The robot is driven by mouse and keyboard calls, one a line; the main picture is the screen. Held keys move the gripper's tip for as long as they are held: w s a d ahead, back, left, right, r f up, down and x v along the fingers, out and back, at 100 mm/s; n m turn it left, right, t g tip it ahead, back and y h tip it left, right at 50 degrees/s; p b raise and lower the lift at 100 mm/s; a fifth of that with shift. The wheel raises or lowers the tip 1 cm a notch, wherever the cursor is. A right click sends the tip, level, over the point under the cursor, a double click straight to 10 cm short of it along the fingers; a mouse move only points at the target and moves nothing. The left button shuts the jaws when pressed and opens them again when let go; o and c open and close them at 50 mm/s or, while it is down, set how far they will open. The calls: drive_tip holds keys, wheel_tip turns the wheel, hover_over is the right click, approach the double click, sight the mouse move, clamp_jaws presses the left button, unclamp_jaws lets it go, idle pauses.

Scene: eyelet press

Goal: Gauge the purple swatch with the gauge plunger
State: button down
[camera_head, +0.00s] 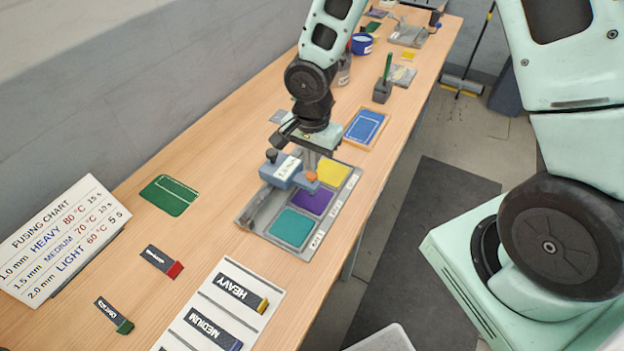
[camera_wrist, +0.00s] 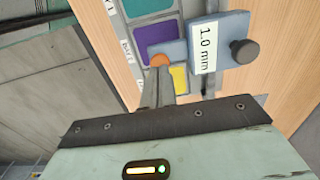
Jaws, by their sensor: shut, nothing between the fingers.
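The purple swatch (camera_head: 314,201) lies flat in the middle of the grey tray, between a teal swatch (camera_head: 290,229) and a yellow swatch (camera_head: 333,173). It also shows in the wrist view (camera_wrist: 155,33). A blue gauge (camera_head: 277,171) with a black knob stands over the tray rail, its arm reaching over the swatches. Its label reads "1.0 mm" in the wrist view (camera_wrist: 205,46). The orange gauge plunger (camera_wrist: 160,60) sits at the arm's end, by the purple swatch's edge. My gripper (camera_head: 311,171) is shut and empty, its fingertips at the plunger; contact is hard to tell.
The fusing chart (camera_head: 62,238) pairs 1.0 mm with HEAVY, 1.5 mm with MEDIUM, 2.0 mm with LIGHT. A board (camera_head: 222,306) holds HEAVY and MEDIUM strips. Two dark strips lie left of it, near a green mat (camera_head: 169,195). A blue pad (camera_head: 366,128) lies beyond the tray.

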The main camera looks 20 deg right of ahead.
drive_tip(key=shift+f+b, duration=1.5)
drive_tip(key=shift+r, duration=0.1)
idle(0.5)
drive_tip(key=shift+r+p, duration=2.65)
drive_tip(key=shift+r, duration=0.8)
drive_tip(key=s+a+r+n+b, duration=0.3)
drive_tip(key=s+n+b, duration=0.1)
drive_tip(key=s+n, duration=0.5)
drive_tip(key=s+a+r+n+b, duration=0.2)
drive_tip(key=s+n+b, duration=0.3)
drive_tip(key=s+n, duration=0.4)
drive_tip(key=shift+s+a+r+n+y, duration=0.35)
drive_tip(key=shift+s+a, duration=0.3)
drive_tip(key=shift+s, duration=0.4)
drive_tip(key=shift+r, duration=0.1)
